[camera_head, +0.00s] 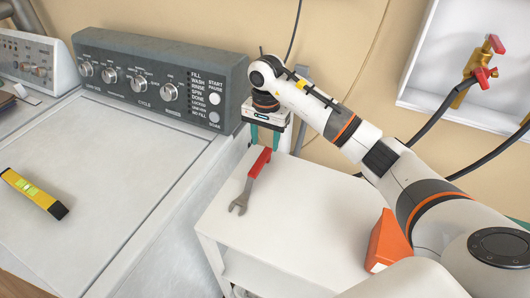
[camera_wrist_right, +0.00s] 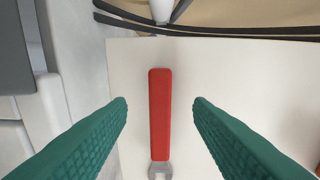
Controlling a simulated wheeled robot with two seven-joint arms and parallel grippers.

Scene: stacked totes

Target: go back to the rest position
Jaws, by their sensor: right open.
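My right gripper (camera_head: 265,132) hangs over the back left part of a white shelf top, its green fingers pointing down. In the right wrist view its fingers (camera_wrist_right: 160,103) are apart, one on each side of a red-handled wrench, with a gap on both sides. The wrench (camera_head: 247,186) lies on the shelf, its grey open jaw toward the front; its red handle fills the middle of the wrist view (camera_wrist_right: 160,115). The gripper is empty. My left gripper is not in view.
A washer (camera_head: 85,180) with a dark control panel (camera_head: 150,78) stands left of the white shelf (camera_head: 300,215). A yellow level (camera_head: 35,193) lies on its lid. An orange object (camera_head: 388,240) is at the shelf's right. Red-handled taps (camera_head: 480,72) with hoses are on the wall.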

